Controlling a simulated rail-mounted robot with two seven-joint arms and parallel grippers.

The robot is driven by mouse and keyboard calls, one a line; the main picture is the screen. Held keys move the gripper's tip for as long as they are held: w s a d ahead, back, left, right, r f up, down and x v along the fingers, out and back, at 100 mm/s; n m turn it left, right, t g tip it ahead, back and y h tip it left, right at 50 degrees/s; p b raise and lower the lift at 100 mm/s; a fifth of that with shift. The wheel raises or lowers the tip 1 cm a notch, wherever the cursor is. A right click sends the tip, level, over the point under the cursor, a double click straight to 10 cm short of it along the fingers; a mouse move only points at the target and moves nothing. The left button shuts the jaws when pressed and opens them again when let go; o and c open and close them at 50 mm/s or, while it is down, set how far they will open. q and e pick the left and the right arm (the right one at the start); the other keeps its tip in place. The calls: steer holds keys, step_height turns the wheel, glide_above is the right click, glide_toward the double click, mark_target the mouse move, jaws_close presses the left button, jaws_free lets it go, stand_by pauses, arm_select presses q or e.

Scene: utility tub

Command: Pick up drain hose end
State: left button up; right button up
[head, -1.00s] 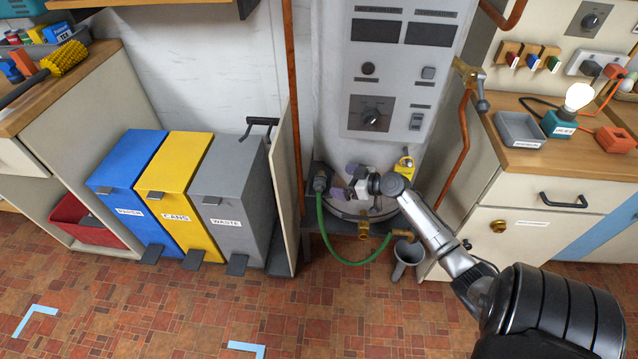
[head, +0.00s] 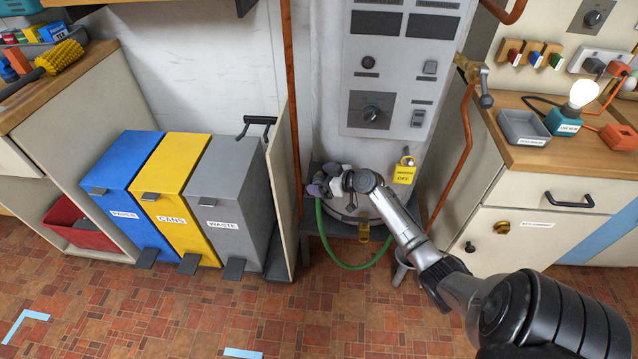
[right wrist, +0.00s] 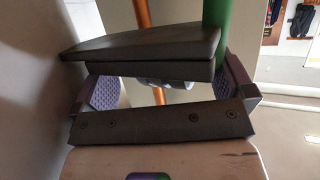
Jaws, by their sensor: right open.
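The green drain hose (head: 340,262) hangs in a loop below the white heater, its left run rising to the hose end. In the head view the hose end is mostly hidden behind my right gripper (head: 324,181). The right gripper is open at the top of the hose's left run. In the right wrist view the purple-padded fingers of my right gripper (right wrist: 168,86) stand apart, and the green hose (right wrist: 216,28) shows beyond, nearer the right finger. Dark flat pieces lie across the gap; I cannot tell whether they touch the hose. My left gripper is not in view.
A grey funnel (head: 401,268) is below right. The tiled floor in front is clear.

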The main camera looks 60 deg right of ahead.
steer(key=shift+c, duration=0.2)
steer(key=shift+c, duration=0.8)
steer(key=c, duration=0.7)
steer(key=shift+o, duration=0.2)
steer(key=shift+r, duration=0.1)
